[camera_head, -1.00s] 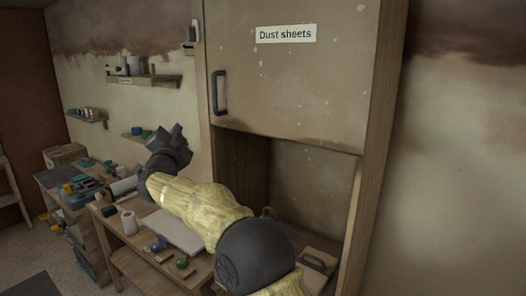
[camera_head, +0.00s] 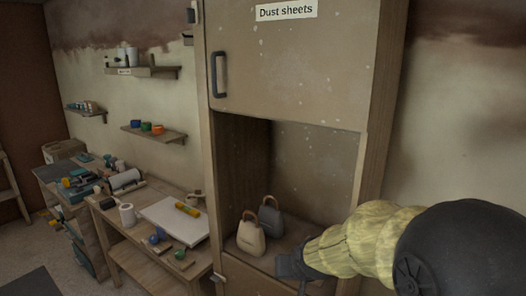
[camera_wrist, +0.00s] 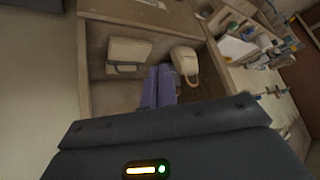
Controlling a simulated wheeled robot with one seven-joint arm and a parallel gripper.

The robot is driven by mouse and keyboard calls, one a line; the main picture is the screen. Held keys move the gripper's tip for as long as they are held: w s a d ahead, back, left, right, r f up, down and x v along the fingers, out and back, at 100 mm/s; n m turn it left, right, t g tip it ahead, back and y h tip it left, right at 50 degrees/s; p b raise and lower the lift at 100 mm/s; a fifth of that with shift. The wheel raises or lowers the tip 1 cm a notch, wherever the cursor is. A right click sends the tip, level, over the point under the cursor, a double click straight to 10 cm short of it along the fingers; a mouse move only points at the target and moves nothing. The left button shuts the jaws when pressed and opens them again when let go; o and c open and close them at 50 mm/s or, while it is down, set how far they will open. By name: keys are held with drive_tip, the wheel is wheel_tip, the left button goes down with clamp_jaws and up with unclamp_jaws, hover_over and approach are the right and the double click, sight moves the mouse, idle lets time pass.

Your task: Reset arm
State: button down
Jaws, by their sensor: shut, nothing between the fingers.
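My gripper shows in the wrist view (camera_wrist: 160,82) as two purple fingers, shut and empty. In the head view my arm comes in from the lower right. Its dark wrist end (camera_head: 290,265) is low in front of the cabinet niche, and the fingertips cannot be made out there. The tall cabinet (camera_head: 290,75) has a "Dust sheets" label and a shut upper door with a dark handle (camera_head: 219,75). In the open niche stand a cream bag (camera_head: 251,238) and a grey bag (camera_head: 270,220). The wrist view shows the cream bag (camera_wrist: 185,60) beyond the fingers, apart from them.
A wooden workbench (camera_head: 130,256) left of the cabinet holds a white board (camera_head: 165,222), an orange-yellow tool (camera_head: 187,209), a white roll (camera_head: 127,215) and small items. Wall shelves (camera_head: 155,135) hang above. Bare wall stands right of the cabinet.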

drive_tip(key=s+d+f+g, duration=0.2)
drive_tip(key=s+d+f, duration=0.2)
drive_tip(key=s, duration=0.4)
drive_tip(key=s+d+f+g+h+b, duration=0.1)
drive_tip(key=s+d+f, duration=0.3)
drive_tip(key=s, duration=0.4)
drive_tip(key=shift+s+g+h, duration=0.2)
drive_tip(key=shift+g+h, duration=0.1)
drive_tip(key=shift+g, duration=0.6)
